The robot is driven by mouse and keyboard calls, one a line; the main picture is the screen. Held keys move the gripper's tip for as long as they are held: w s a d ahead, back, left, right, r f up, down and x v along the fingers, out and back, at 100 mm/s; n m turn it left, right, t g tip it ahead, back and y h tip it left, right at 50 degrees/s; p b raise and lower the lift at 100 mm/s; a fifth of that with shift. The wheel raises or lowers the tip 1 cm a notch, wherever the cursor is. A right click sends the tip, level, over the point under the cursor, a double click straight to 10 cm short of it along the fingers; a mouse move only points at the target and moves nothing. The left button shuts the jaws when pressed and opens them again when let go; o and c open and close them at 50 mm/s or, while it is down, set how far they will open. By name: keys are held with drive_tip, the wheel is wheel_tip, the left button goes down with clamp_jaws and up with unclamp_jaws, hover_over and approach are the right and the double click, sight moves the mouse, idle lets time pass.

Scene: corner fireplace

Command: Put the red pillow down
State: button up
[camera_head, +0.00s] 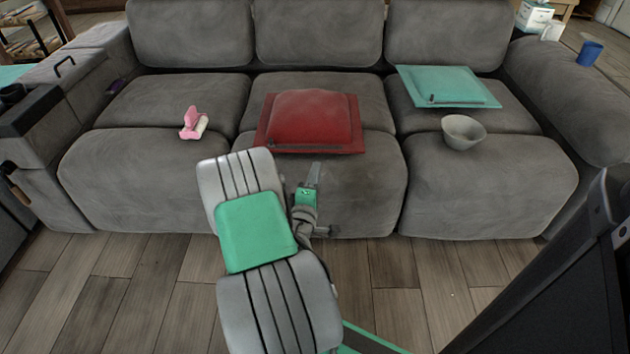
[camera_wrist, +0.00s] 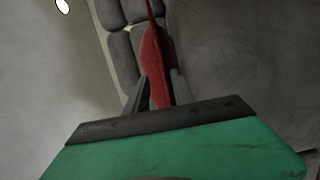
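The red pillow (camera_head: 309,119) lies flat on the middle seat of the grey sofa (camera_head: 190,30). Its front rim faces me, near the seat's front edge. My gripper (camera_head: 315,166) is just in front of that rim, and a small gap shows between the fingertip and the pillow in the head view. In the wrist view, the two dark fingers of my gripper (camera_wrist: 160,82) stand apart, and the red pillow (camera_wrist: 155,55) shows edge-on between and beyond them. I see nothing clamped between them.
A teal pillow (camera_head: 447,86) and a grey bowl (camera_head: 463,131) are on the right seat. A pink item (camera_head: 192,123) is on the left seat. A blue cup (camera_head: 590,53) stands on the right armrest. Wooden floor (camera_head: 130,285) lies in front of the sofa.

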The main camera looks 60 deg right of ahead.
drive_tip(key=w+a+f+m+g+y, duration=0.1)
drive_tip(key=w+a+m+y, duration=0.4)
drive_tip(key=a, duration=0.7)
drive_tip(key=w+a+m+g+y, duration=0.1)
drive_tip(key=w+a+m+y, duration=0.2)
drive_tip(key=w+a+y, duration=0.65)
drive_tip(key=s+a+r+n+y, duration=0.1)
drive_tip(key=s+a+n, duration=0.15)
drive_tip(key=a, duration=0.55)
drive_tip(key=s+a+r+n+g+y, duration=0.1)
drive_tip(key=s+a+r, duration=0.15)
drive_tip(key=a, duration=0.55)
drive_tip(key=s+a+r+n+y, duration=0.1)
drive_tip(key=s+a, duration=0.2)
drive_tip(key=a, duration=0.5)
wheel_tip(320, 180, up, 41)
drive_tip(key=w+p, duration=0.2)
drive_tip(key=p, duration=3.6)
drive_tip(key=shift+d+f+t, duration=0.2)
drive_tip(key=shift+d+t, duration=0.2)
drive_tip(key=shift+s, duration=0.1)
